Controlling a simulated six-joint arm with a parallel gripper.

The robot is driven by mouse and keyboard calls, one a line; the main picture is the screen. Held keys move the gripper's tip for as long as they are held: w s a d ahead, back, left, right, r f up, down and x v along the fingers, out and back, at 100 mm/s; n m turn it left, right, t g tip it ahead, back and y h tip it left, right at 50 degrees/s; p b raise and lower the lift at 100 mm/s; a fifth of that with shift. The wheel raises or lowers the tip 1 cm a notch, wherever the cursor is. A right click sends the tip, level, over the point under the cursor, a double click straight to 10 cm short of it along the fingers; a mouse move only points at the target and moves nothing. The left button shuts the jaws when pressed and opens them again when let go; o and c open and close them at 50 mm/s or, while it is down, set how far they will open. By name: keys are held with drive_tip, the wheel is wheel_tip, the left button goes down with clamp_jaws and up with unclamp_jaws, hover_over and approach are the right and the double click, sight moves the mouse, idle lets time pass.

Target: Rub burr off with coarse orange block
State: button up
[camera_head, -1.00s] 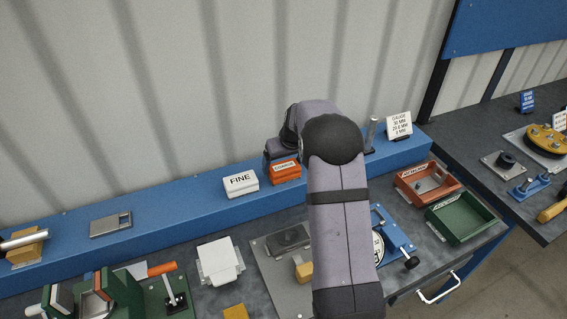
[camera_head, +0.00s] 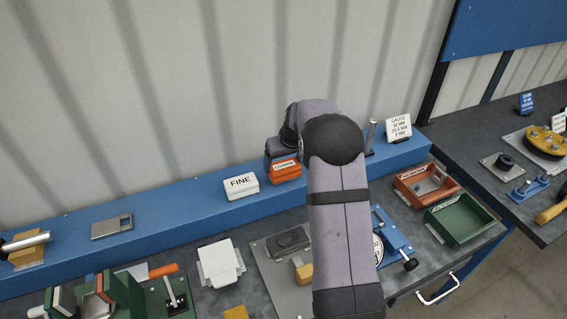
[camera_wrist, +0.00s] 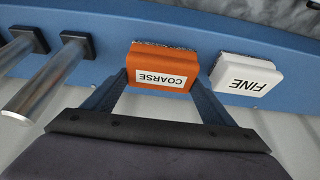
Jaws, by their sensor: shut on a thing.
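The coarse orange block (camera_head: 285,170) sits on the blue ledge, its label reading COARSE. In the wrist view the orange block (camera_wrist: 161,68) lies between the two fingers of my gripper (camera_wrist: 160,88), which is shut on it. In the head view my arm and wrist cover most of the gripper. I cannot make out a burr or the part that carries it in these frames.
A white FINE block (camera_head: 241,186) stands on the blue ledge (camera_head: 180,216) just left of the orange block. Red (camera_head: 424,186) and green (camera_head: 459,220) trays sit on the bench.

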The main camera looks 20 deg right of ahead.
sight(283, 164)
drive_tip(key=shift+r+p, duration=1.7)
drive_tip(key=shift+r, duration=1.15)
